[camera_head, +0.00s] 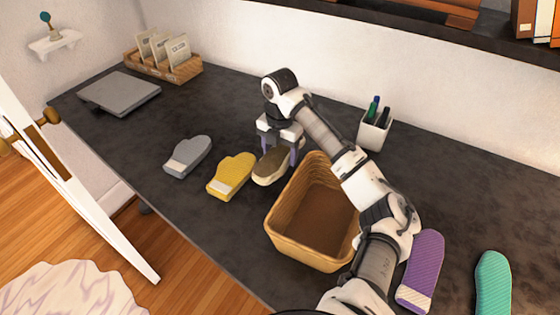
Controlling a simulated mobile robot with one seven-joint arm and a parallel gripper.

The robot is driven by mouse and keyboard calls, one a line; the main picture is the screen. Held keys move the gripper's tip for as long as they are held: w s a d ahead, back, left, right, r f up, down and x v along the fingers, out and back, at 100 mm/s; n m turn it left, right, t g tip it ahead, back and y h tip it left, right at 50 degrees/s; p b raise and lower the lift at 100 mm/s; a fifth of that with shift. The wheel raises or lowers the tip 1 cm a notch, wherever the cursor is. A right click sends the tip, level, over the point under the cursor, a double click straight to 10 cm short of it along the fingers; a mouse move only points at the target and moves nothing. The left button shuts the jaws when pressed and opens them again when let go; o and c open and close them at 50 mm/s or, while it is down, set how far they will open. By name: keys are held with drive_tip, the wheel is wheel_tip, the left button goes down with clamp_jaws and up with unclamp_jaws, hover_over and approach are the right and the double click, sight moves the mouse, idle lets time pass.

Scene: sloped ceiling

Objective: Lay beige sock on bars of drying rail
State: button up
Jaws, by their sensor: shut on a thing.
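My gripper (279,150) points down beside the left rim of the wicker basket, near the middle of the desk. It is shut on a brownish-beige sock-like piece with a paler edge (268,171), which I take for the beige sock. The fingers cover part of it. I cannot tell whether it touches the desk or hangs just above it. A yellow mitten-shaped piece (232,176) lies just left of it, and a grey one (188,156) lies farther left. I cannot make out a drying rail with bars in this view.
The basket (285,222) looks empty. A purple sock (424,268) and a green one (493,282) lie at right. A pen cup (374,132), a grey flat device (120,92) and a wooden card rack (186,72) stand farther back. The desk's left front is clear.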

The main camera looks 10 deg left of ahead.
sight(280, 163)
drive_tip(key=shift+f+p, duration=0.4)
drive_tip(key=shift+f, duration=1.8)
drive_tip(key=o, duration=1.1)
drive_tip(key=shift+f, duration=0.1)
drive_tip(key=shift+c, duration=0.2)
